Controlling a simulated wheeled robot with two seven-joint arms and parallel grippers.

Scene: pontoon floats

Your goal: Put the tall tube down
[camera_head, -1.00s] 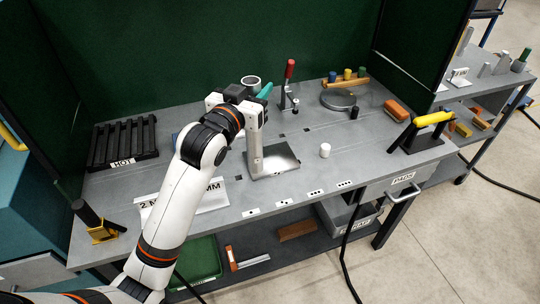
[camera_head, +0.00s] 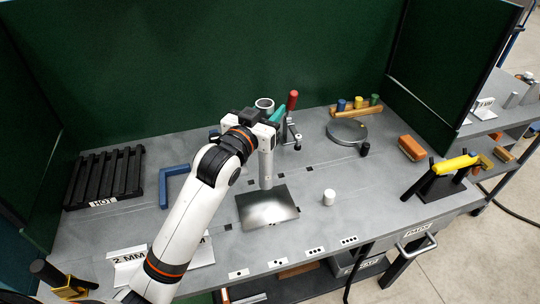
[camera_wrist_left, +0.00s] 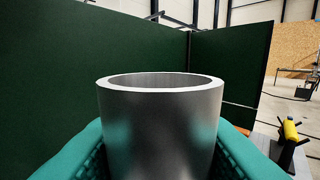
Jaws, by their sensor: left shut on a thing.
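The tall tube (camera_head: 266,168) is a grey metal cylinder, held upright on the bench. Its open top ring shows in the left wrist view (camera_wrist_left: 160,125) between two teal finger pads. My left gripper (camera_head: 263,117) is shut on the tube near its upper end. The tube's lower end is at the far edge of a square dark metal plate (camera_head: 268,208); I cannot tell whether it touches the plate or the bench. My right gripper is not in view.
A red-handled clamp (camera_head: 292,118) stands just right of the tube. A black slatted rack (camera_head: 105,178) and a blue angle piece (camera_head: 175,172) lie left. A round grey disc (camera_head: 346,131) lies at the back right.

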